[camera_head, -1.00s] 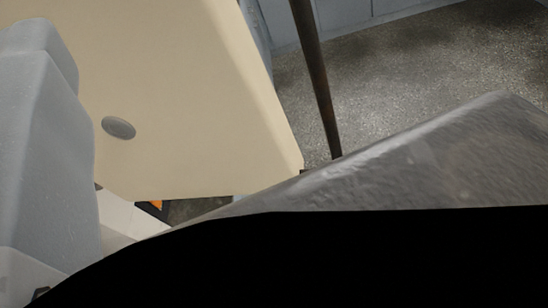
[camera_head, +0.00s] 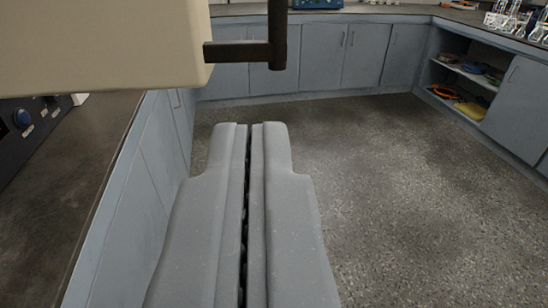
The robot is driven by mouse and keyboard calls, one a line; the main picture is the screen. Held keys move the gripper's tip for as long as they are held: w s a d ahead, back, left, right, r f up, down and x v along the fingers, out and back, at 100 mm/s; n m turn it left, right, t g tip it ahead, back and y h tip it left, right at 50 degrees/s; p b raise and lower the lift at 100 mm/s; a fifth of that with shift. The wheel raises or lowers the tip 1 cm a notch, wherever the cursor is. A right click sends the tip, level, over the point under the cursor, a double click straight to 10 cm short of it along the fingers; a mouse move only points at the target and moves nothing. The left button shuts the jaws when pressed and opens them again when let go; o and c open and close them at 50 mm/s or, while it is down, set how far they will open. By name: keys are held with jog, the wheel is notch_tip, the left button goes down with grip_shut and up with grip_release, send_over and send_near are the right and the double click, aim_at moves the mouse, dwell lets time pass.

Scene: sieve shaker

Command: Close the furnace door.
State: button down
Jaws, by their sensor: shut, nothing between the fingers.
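The cream furnace door (camera_head: 105,50) fills the upper left, cut off by the top and left edges of the picture. A dark handle (camera_head: 278,40) sticks out from its right side on a short horizontal bar. My gripper (camera_head: 249,128) is in the middle, pointing forward over the floor, with its two grey fingers together and nothing between them. It appears below the door and handle in the picture and does not touch them. The furnace opening and the hinge are out of view.
A dark countertop (camera_head: 65,165) runs along the left, with a dark control panel (camera_head: 12,140) on it and blue-grey cabinets below. More cabinets (camera_head: 365,55) line the back and right. Open shelves (camera_head: 465,75) hold coloured items. The speckled floor (camera_head: 400,180) is clear.

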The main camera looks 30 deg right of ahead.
aim_at(254, 48)
jog(key=b+x, duration=0.1)
jog(key=x, duration=1)
jog(key=shift+w+d, duration=0.1)
jog(key=shift+w, duration=0.1)
jog(key=shift+w, duration=0.1)
